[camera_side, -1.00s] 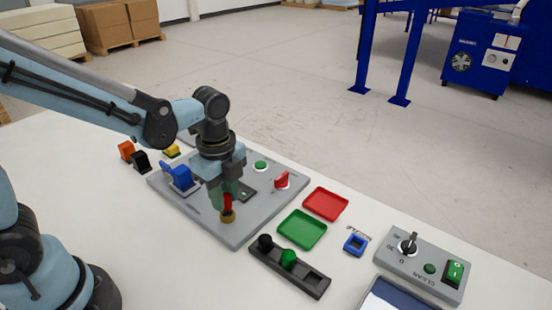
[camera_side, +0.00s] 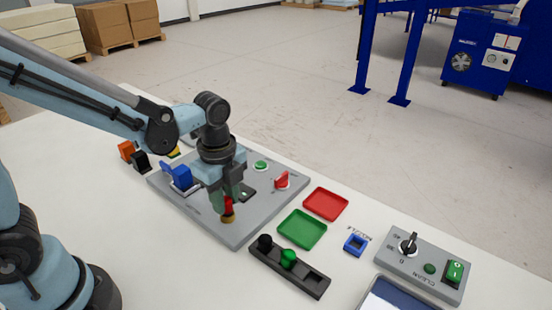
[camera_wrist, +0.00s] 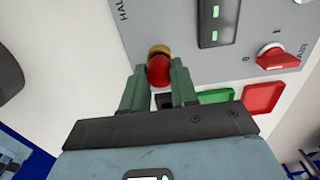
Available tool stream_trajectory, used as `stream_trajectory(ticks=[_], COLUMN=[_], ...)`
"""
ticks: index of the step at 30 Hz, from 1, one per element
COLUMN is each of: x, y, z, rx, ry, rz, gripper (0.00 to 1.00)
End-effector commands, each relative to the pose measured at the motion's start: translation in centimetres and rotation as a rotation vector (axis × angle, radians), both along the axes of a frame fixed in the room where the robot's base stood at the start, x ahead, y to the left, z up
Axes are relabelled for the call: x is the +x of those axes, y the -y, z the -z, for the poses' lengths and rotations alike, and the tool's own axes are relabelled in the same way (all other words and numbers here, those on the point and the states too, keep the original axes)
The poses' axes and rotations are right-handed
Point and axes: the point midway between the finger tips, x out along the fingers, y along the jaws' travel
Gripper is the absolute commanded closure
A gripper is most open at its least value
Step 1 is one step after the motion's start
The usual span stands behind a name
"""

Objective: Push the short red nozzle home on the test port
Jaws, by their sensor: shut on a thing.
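The short red nozzle (camera_side: 227,207) is between the green fingers of my gripper (camera_side: 230,196), near the front edge of the grey panel. It stands roughly upright over the brass test port (camera_side: 227,219), and their outlines meet. In the wrist view my gripper (camera_wrist: 158,76) is shut on the red nozzle (camera_wrist: 159,72). The brass port (camera_wrist: 159,50) shows just beyond it as a partial ring. The contact between nozzle and port is mostly hidden, so I cannot tell how deep the nozzle sits.
The grey panel (camera_side: 215,225) also carries a blue part (camera_side: 182,178), a red knob (camera_side: 281,180) and a green button (camera_side: 260,166). A green tray (camera_side: 302,229), a red tray (camera_side: 326,204) and a black rack (camera_side: 308,281) lie to the right. White table shows at front left.

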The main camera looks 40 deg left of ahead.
Motion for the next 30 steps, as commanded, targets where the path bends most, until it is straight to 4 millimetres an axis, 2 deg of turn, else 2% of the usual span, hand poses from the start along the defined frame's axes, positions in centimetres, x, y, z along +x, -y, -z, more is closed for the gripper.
stream_trajectory(ticks=[14,15,20,21,30], x=[0.01,0.01,0.00,0.00,-0.01], y=[0.00,0.00,0.00,0.00,0.00], z=[0.87,0.88,0.87,0.87,0.74], rx=[0.000,0.000,0.000,0.000,0.000], ry=[0.000,0.000,0.000,0.000,0.000], rz=[0.000,0.000,0.000,0.000,0.000], gripper=[1.00,0.69,0.44,0.42,0.42])
